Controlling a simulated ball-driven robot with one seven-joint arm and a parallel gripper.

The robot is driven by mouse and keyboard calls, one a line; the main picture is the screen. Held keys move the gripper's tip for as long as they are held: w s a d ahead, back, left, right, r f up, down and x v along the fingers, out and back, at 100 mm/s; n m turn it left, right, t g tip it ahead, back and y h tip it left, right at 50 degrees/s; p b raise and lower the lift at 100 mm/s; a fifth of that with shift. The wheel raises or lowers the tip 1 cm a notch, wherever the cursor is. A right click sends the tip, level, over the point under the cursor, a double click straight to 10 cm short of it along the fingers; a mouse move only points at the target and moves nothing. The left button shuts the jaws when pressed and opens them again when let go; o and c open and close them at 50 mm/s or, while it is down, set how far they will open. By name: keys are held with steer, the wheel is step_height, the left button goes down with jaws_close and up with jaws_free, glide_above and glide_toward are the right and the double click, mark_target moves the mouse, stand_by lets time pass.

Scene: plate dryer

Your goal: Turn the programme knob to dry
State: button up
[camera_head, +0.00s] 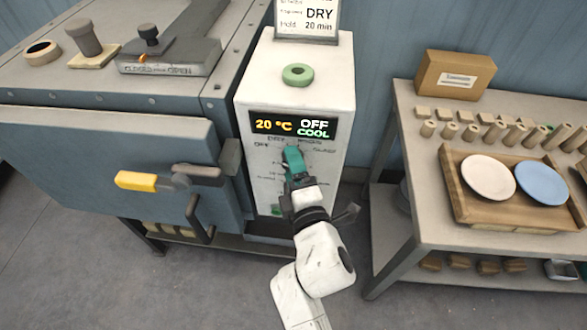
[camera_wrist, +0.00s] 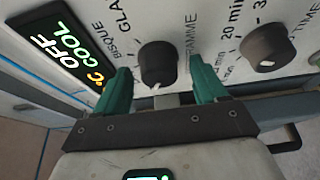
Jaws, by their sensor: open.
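The programme knob (camera_wrist: 158,64) is a round black knob with a white mark, on the white control panel. In the wrist view it sits between the two green fingers of my gripper (camera_wrist: 160,84), which are open with a gap on each side of it. The words BISQUE, GLA... and ...AMME show around it. In the head view my gripper (camera_head: 292,160) is at the panel and covers the knob. The display (camera_head: 299,126) reads 20 °C, OFF and COOL. A sign (camera_head: 307,18) on top of the white cabinet (camera_head: 260,85) reads DRY, 20 min.
A second black knob (camera_wrist: 264,47), with minute marks, is close by on the right in the wrist view. A kiln-like box with a yellow handle (camera_head: 136,181) stands left. A bench (camera_head: 425,215) at right bears a wooden tray (camera_head: 465,212) with two plates.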

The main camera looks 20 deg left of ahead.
steer(key=c, duration=1)
steer(key=shift+c, duration=0.2)
steer(key=shift+f+b, duration=0.2)
steer(key=shift+b, duration=0.6)
steer(key=m+t+b, duration=0.1)
steer(key=m+b, duration=0.1)
steer(key=b, duration=0.4)
steer(key=m+t+b, duration=0.1)
steer(key=m+b, duration=0.2)
steer(key=b, duration=0.3)
steer(key=m+t+b, duration=0.1)
steer(key=m+b, duration=0.1)
steer(key=b, duration=0.4)
steer(key=shift+f+m+y+b, duration=0.2)
steer(key=shift+m+y+b, duration=0.1)
steer(key=shift+m+b, duration=0.1)
steer(key=shift+r+m+b, duration=0.15)
steer(key=shift+m+b, duration=0.2)
steer(key=shift+m, duration=0.05)
